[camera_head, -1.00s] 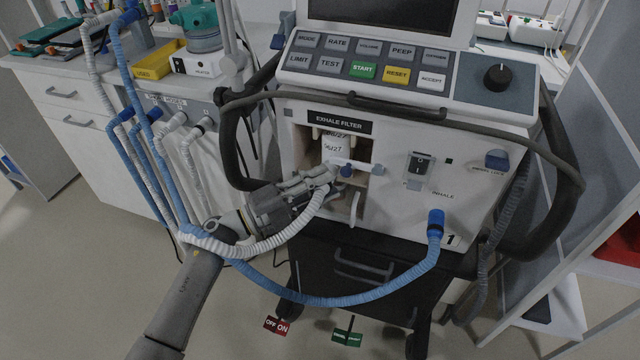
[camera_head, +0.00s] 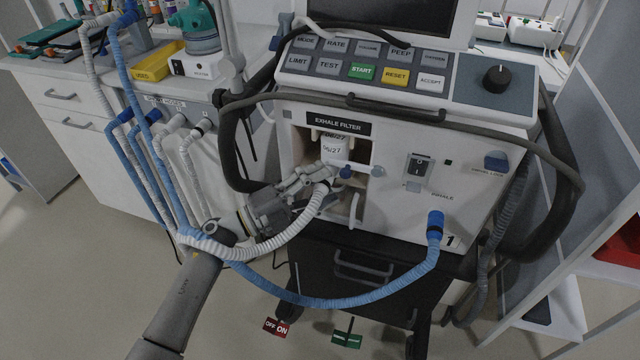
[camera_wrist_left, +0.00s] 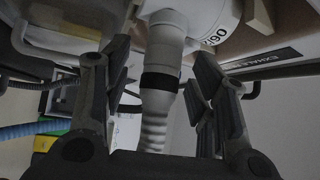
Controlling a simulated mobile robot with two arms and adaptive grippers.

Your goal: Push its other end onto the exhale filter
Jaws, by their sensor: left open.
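The white corrugated hose (camera_head: 255,253) curves up from the lower left to the exhale filter bay. Its end has a dark band (camera_wrist_left: 161,81) and a pale cuff (camera_wrist_left: 165,45). In the left wrist view the cuff meets the port of the white exhale filter (camera_wrist_left: 208,18), with no gap that I can see. The exhale filter (camera_head: 333,150) also shows in the head view, under the EXHALE FILTER label. My left gripper (camera_head: 328,182) is open, its fingers on either side of the hose end and apart from it in the left wrist view (camera_wrist_left: 160,75). My right gripper is not in view.
A blue hose (camera_head: 340,300) hangs from the inhale port (camera_head: 435,226). A dark cable (camera_head: 450,122) crosses the ventilator front. More hoses hang at a cabinet (camera_head: 70,110) on the left. A white shelf frame (camera_head: 560,250) stands on the right.

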